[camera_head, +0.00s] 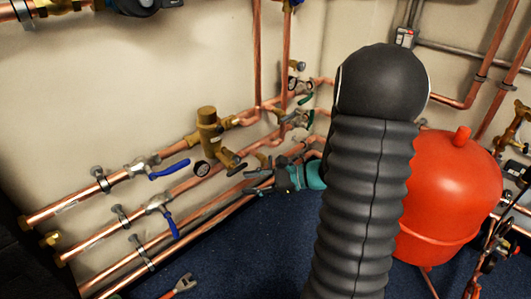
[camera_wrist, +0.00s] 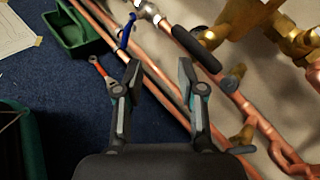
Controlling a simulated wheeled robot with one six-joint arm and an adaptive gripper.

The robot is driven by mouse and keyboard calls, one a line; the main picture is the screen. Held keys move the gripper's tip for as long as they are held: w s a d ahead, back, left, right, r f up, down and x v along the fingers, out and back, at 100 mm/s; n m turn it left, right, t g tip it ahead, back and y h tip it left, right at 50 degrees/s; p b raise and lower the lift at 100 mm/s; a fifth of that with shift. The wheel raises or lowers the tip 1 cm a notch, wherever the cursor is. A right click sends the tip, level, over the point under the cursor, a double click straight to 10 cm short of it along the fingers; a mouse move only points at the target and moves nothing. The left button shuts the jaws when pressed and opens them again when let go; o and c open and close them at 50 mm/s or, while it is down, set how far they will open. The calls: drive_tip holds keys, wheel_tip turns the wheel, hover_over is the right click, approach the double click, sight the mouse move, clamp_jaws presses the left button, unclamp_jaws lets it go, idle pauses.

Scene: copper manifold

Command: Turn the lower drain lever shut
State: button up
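My gripper (camera_wrist: 158,72) is open in the wrist view, with nothing between its fingers. Two copper pipes run behind and between them. A black-handled lever (camera_wrist: 197,48) sits by the right fingertip, beside brass fittings. Small brass cocks with dark levers (camera_wrist: 229,85) sit lower on the right. I cannot tell for sure which of these is the lower drain lever, or whether the right finger touches it. In the head view my gripper (camera_head: 253,180) is low by the pipes, partly hidden behind my arm. A black lever (camera_head: 233,162) shows just left of it.
Blue levers (camera_head: 170,168) (camera_head: 171,224) sit on the pipes to the left. A red tank (camera_head: 450,195) is at right. A red-handled tool (camera_wrist: 102,72) and green tray (camera_wrist: 75,30) lie on the blue floor.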

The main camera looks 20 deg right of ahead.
drive_tip(key=w+d+f+m+t+h, duration=0.2)
drive_tip(key=w+d+f+m+t, duration=0.2)
drive_tip(key=d+m+t, duration=0.45)
drive_tip(key=m+h+p, duration=0.1)
drive_tip(key=m+h, duration=0.3)
approach(272, 159)
drive_tip(key=shift+t, duration=0.35)
drive_tip(key=x, duration=1.1)
drive_tip(key=shift+f+p, duration=0.3)
drive_tip(key=shift+s, duration=0.1)
clamp_jaws()
